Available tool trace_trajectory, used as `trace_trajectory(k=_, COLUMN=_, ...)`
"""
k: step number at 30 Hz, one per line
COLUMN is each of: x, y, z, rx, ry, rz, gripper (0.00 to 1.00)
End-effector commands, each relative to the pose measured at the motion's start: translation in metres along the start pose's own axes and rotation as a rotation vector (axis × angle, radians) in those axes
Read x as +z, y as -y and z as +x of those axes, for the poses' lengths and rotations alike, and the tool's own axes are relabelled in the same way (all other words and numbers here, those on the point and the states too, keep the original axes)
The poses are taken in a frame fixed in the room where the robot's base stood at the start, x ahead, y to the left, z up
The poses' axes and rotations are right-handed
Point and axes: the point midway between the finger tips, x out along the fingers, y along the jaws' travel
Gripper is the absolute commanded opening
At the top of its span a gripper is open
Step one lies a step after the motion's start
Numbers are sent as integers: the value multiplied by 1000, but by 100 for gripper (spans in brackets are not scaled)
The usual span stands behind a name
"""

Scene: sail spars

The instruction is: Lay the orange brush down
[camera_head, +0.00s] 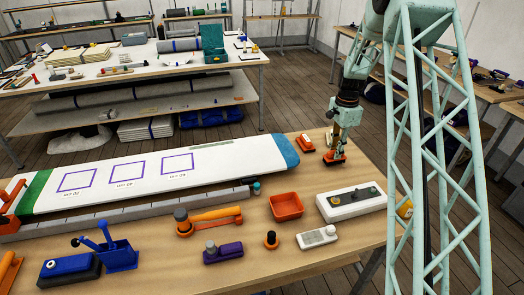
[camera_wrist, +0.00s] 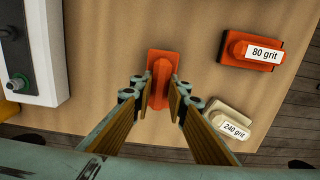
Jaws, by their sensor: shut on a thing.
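The orange brush (camera_wrist: 161,66), an orange block with a raised grip, is between the fingers of my gripper (camera_wrist: 161,88) in the wrist view. My gripper is shut on its grip. In the head view my gripper (camera_head: 337,142) points down at the table's far right part, with the orange brush (camera_head: 334,158) under it. The brush's underside is hidden, and I cannot tell whether it touches the table or is just above it.
An orange 80 grit block (camera_wrist: 251,51) and a cream 240 grit block (camera_wrist: 227,118) lie near the table edge. A white control box (camera_wrist: 38,50) is on the other side. The head view shows an orange tray (camera_head: 286,206) and a long white panel (camera_head: 130,180).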

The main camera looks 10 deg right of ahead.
Motion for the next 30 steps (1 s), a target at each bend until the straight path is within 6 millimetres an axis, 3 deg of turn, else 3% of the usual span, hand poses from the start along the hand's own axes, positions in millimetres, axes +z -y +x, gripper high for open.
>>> trace_trajectory(k=21, x=0, y=0, z=14, rx=0, ry=0, rz=0, gripper=4)
trace_trajectory(k=22, x=0, y=0, z=13, rx=0, ry=0, rz=0, gripper=17)
trace_trajectory(k=24, x=0, y=0, z=13, rx=0, ry=0, rz=0, gripper=23)
trace_trajectory(k=27, x=0, y=0, z=13, rx=0, ry=0, rz=0, gripper=30)
trace_trajectory(k=30, x=0, y=0, z=13, rx=1, ry=0, rz=0, gripper=30)
